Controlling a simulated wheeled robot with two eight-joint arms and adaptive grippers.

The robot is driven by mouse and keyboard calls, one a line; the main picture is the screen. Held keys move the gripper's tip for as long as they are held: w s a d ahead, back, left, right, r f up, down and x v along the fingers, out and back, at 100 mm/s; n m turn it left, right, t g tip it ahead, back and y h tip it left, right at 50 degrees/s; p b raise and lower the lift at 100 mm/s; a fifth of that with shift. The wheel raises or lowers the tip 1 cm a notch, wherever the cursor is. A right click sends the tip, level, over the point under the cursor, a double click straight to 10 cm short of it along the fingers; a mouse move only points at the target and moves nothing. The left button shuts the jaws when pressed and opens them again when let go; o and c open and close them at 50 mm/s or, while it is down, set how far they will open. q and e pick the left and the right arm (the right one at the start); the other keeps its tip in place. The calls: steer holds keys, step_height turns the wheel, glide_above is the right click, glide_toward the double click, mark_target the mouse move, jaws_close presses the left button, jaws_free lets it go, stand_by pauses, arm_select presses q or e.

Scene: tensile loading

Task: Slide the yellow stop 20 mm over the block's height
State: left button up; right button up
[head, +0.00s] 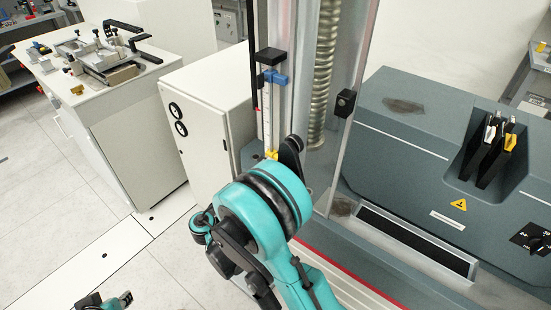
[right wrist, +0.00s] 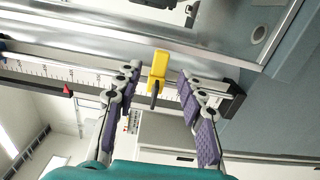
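The yellow stop (head: 272,154) sits low on an upright white scale (head: 267,125), partly hidden by my right arm. In the right wrist view the yellow stop (right wrist: 159,70) lies between the two spread fingers of my right gripper (right wrist: 158,88), with gaps on both sides. A blue stop (head: 275,78) is near the top of the scale, under a black end piece (head: 269,56). A red pointer (right wrist: 68,91) shows beside the scale markings. My left gripper (head: 108,301) shows only in part at the bottom left edge. I cannot tell which part is the block.
A metal column with a threaded screw (head: 325,70) stands right beside the scale. A black end block (right wrist: 230,100) closes the scale close to one right finger. A white cabinet (head: 205,100) stands to the left. A grey machine housing (head: 415,125) is at the right.

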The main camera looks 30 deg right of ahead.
steer(key=b+x, duration=0.1)
steer(key=x, duration=0.5)
steer(key=shift+w+d, duration=0.1)
steer(key=shift+d, duration=0.25)
jaws_close()
